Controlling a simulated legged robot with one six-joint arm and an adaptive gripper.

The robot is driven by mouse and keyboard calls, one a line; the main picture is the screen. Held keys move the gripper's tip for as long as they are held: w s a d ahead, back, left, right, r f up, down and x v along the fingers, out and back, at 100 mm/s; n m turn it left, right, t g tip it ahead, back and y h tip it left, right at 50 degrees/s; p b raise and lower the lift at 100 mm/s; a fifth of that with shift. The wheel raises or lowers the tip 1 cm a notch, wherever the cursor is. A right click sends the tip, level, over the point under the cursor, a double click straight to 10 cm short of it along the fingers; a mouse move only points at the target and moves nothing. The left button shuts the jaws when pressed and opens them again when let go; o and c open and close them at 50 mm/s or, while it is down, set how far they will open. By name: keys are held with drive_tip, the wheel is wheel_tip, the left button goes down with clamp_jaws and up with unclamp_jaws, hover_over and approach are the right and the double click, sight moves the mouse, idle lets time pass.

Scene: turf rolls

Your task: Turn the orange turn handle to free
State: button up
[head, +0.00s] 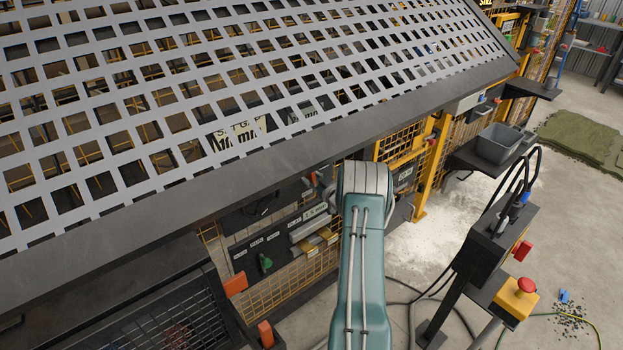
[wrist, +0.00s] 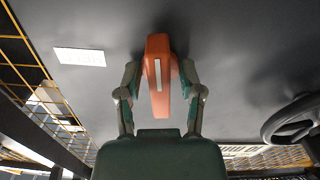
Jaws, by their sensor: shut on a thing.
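The orange turn handle (wrist: 158,92) stands in the middle of the wrist view against a dark grey panel (wrist: 230,60). A white line runs along it, close to upright in the picture. My gripper (wrist: 160,78) has one green finger on each side of the handle and is shut on it. In the head view my teal arm reaches towards the machine front, and its wrist hides the gripper and handle there. No mark for free is readable in either view.
A pale label (wrist: 80,57) is at the upper left of the wrist view, and a dark handwheel (wrist: 291,119) at the right. In the head view a slatted grey canopy (head: 230,90) overhangs the machine. A post with a red stop button (head: 526,285) stands right of my arm.

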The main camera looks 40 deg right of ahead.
drive_tip(key=shift+s+f+m, duration=0.1)
drive_tip(key=shift+f+m, duration=0.25)
drive_tip(key=shift+m, duration=0.55)
drive_tip(key=o, duration=0.8)
drive_tip(key=shift+r, duration=0.1)
drive_tip(key=s, duration=0.8)
drive_tip(key=s+a, duration=0.1)
drive_tip(key=s, duration=0.2)
drive_tip(key=shift+s+a, duration=0.1)
drive_tip(key=shift+s, duration=0.3)
